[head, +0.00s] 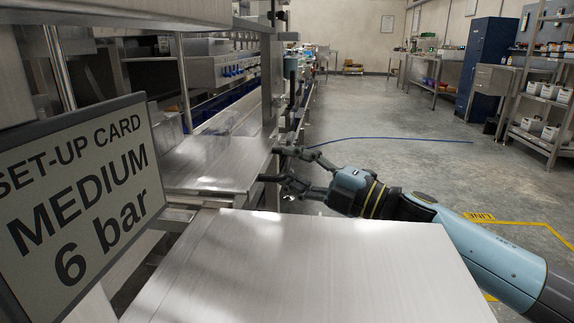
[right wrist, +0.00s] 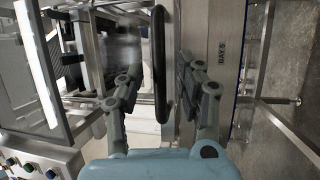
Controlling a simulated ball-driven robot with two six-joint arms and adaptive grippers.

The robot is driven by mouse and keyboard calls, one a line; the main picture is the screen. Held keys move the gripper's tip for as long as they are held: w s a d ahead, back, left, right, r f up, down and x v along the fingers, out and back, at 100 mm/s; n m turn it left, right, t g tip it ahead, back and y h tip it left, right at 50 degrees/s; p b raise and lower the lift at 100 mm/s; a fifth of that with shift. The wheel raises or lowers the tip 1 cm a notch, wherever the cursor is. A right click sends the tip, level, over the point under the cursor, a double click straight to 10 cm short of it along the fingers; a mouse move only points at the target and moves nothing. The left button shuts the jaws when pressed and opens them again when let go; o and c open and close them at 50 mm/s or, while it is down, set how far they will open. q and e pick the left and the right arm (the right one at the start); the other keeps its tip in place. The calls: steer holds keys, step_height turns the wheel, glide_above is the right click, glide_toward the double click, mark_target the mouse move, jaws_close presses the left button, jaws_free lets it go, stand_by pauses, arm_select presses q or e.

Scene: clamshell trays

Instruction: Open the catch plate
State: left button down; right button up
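My right gripper (head: 277,165) reaches in from the right, at the right edge of a brushed steel surface (head: 205,165). Its two fingers are spread apart. In the right wrist view, a black upright bar (right wrist: 160,50) stands in the gap between the fingers (right wrist: 159,80), with space visible on both sides. I cannot tell whether the fingers touch the bar. I cannot tell for sure which part is the catch plate. A framed set-up card (head: 85,195) reads "MEDIUM 6 bar". My left gripper is not in view.
A bare steel surface (head: 300,275) lies in front, below my right arm. In the right wrist view, a panel with buttons (right wrist: 35,165) is at lower left and a steel strip marked BAY 5 (right wrist: 225,45) at right. Open floor (head: 400,130) lies beyond, with shelving (head: 545,100) far right.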

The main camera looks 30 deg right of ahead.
steer(key=shift+x, duration=0.8)
jaws_close()
